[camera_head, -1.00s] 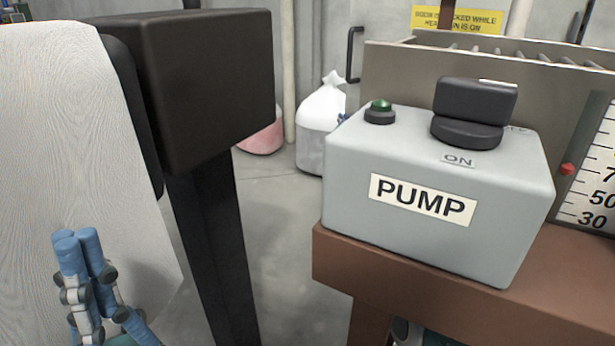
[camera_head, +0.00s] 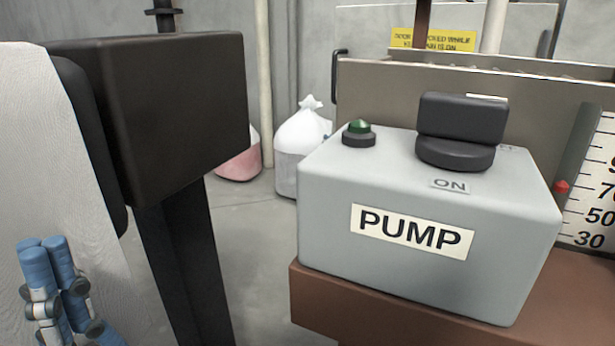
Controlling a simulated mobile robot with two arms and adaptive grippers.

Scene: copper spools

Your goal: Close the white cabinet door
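A white panel with a faint wood grain (camera_head: 45,150) stands at the left edge. It may be the white cabinet door, but its hinge, handle and cabinet frame are not in view, and I cannot tell how far open it is. My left gripper (camera_head: 45,262) is at the bottom left, in front of the panel in the picture. Its blue fingers are upright and close together, with nothing seen between them. I cannot tell whether it touches the panel. My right gripper is not in view.
A dark box on a black post (camera_head: 180,110) stands right of the panel. A grey pump box (camera_head: 400,250) with a black switch (camera_head: 460,130) and green button (camera_head: 359,130) sits on a brown stand (camera_head: 350,310). Floor shows between post and stand.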

